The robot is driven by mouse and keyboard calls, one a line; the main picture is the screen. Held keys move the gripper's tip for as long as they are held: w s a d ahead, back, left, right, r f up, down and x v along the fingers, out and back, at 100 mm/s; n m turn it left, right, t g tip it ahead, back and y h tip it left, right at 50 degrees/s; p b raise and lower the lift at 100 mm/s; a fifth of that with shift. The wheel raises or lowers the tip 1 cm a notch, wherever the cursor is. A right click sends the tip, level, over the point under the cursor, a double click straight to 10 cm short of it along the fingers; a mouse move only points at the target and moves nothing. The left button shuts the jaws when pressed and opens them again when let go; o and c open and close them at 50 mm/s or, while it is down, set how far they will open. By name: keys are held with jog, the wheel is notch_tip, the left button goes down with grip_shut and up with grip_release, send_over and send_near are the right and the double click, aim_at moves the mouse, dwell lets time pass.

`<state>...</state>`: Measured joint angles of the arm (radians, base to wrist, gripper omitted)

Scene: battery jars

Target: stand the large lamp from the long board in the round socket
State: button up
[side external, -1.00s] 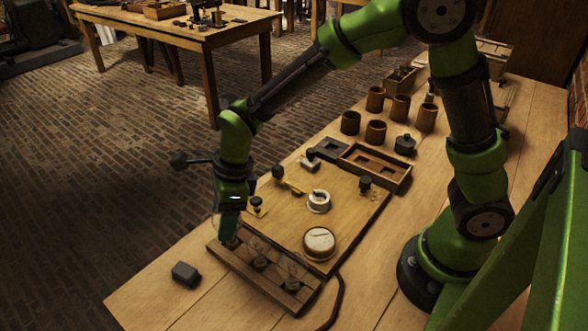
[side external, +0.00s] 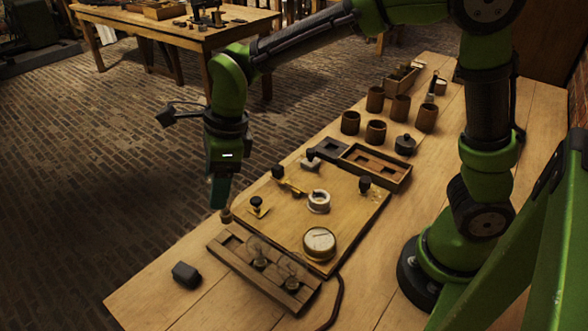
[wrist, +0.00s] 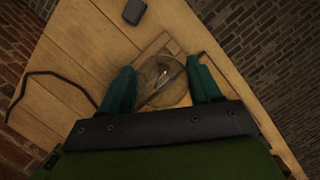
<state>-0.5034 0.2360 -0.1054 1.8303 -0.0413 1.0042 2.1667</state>
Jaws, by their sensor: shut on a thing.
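My gripper (side external: 221,196) is shut on a clear glass lamp, raised above the left end of the long board (side external: 248,277). In the side view only the held lamp's base (side external: 226,214) shows below the fingers, pointing down; its glass shows in the wrist view (wrist: 163,80) between the two teal fingers (wrist: 162,88). Two other glass lamps (side external: 260,259) (side external: 291,279) stand in the board's middle and right places; the left place is empty. The round socket (side external: 319,201), a white ring, is on the wooden panel, right of my gripper, and looks empty.
The panel (side external: 345,215) also carries a round dial (side external: 319,243), black knobs (side external: 256,204) and a brass switch (side external: 291,187). A dark block (side external: 185,274) lies left of the board. Behind stand a wooden tray (side external: 376,166) and several brown cups (side external: 376,132).

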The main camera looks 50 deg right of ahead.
jog(key=s+d+r+m, duration=0.1)
jog(key=s+d, duration=0.1)
jog(key=d, duration=0.8)
jog(key=s+d+r+m, duration=0.1)
jog(key=s+d+r, duration=0.1)
jog(key=d, duration=0.7)
jog(key=s+d+f+n, duration=0.1)
jog(key=s+f, duration=0.3)
jog(key=f, duration=0.4)
jog(key=shift+d+n, duration=0.25)
jog(key=shift+n, duration=0.25)
jog(key=shift+f, duration=0.65)
jog(key=o, duration=0.9)
